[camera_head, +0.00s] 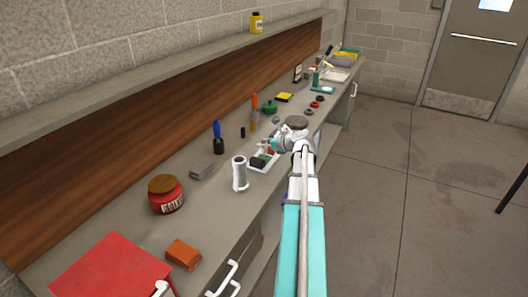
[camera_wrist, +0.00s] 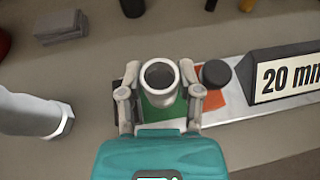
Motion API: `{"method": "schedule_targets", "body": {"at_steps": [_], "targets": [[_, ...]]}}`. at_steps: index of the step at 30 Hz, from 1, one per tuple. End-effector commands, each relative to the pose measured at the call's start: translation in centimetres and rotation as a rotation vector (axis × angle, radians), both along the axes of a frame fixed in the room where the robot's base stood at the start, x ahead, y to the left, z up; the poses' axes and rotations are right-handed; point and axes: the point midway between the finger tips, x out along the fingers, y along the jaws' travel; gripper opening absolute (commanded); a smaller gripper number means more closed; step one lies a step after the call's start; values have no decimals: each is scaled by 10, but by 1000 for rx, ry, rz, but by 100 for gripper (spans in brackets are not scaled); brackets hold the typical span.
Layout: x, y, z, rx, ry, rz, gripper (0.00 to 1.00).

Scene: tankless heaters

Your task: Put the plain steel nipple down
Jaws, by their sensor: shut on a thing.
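The plain steel nipple (camera_wrist: 160,80) is a short grey hollow tube, seen from above with its open end up in the wrist view. My gripper (camera_wrist: 160,97) has its two fingers closed on either side of it. It is over a pale tray (camera_wrist: 232,112) with a green patch (camera_wrist: 160,116) and an orange patch (camera_wrist: 212,100). I cannot tell whether the nipple touches the tray. In the head view my gripper (camera_head: 268,146) is at the tray (camera_head: 263,167), and the nipple is too small to make out.
A larger pale pipe (camera_head: 240,175) stands left of the tray. A grey block (camera_head: 201,171), red jar (camera_head: 165,194) and orange block (camera_head: 184,254) are nearer on the bench.

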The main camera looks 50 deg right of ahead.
Motion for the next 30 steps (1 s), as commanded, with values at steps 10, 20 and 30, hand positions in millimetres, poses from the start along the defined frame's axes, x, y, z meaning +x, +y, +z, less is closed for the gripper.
{"method": "schedule_targets", "body": {"at_steps": [10, 20, 30], "targets": [[7, -5, -23, 0, 0, 0, 0], [7, -5, -40, 0, 0, 0, 0], [6, -5, -40, 0, 0, 0, 0]]}}
